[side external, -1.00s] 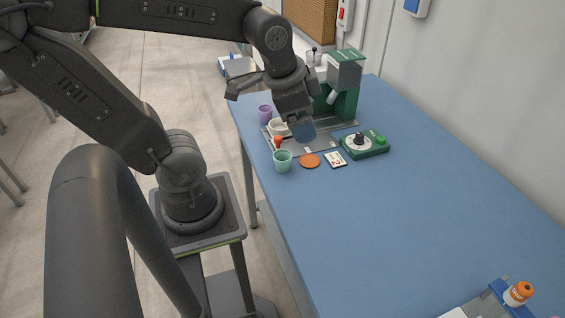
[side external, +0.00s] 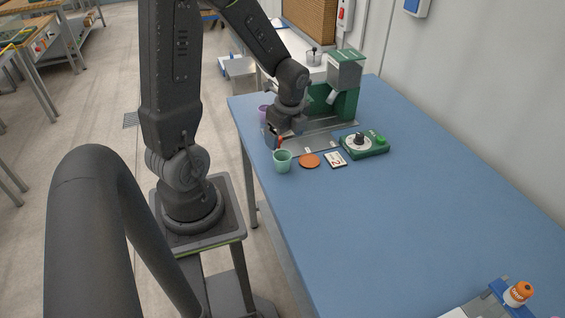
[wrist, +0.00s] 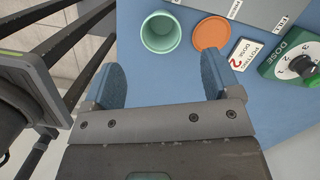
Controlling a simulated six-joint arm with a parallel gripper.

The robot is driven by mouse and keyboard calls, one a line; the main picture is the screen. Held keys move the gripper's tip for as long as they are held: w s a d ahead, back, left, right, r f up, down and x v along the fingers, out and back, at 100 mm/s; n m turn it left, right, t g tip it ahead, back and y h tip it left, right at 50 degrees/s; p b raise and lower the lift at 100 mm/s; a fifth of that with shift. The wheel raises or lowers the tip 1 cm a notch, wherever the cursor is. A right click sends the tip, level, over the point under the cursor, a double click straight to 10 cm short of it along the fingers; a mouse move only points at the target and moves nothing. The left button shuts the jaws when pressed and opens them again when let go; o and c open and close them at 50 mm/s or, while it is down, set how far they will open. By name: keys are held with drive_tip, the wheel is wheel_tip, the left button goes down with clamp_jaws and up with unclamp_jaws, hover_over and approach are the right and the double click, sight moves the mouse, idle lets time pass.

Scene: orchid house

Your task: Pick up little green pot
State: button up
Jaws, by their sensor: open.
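The little green pot (side external: 283,161) stands upright on the blue table near its left edge, left of an orange disc (side external: 309,160). In the wrist view the pot (wrist: 160,33) shows its open mouth, beyond the fingertips and between their lines, and looks empty. My gripper (wrist: 166,78) is open with nothing between its blue-padded fingers. In the side view my gripper (side external: 274,140) is low over the table, just behind the pot and apart from it. Its fingertips are partly hidden there.
The orange disc (wrist: 211,34) lies close beside the pot. A card marked 2 (side external: 335,159) and a green dosing box with a dial (side external: 364,145) are to the right. A green machine (side external: 345,85) on a grey plate (side external: 318,143) stands behind. A purple pot (side external: 264,113) is behind my gripper.

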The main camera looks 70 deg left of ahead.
sight(282, 155)
drive_tip(key=f, duration=0.5)
drive_tip(key=a+f, duration=0.1)
drive_tip(key=f, duration=0.2)
drive_tip(key=shift+s, duration=0.15)
drive_tip(key=c, duration=1)
drive_tip(key=shift+o, duration=0.2)
drive_tip(key=shift+r, duration=0.1)
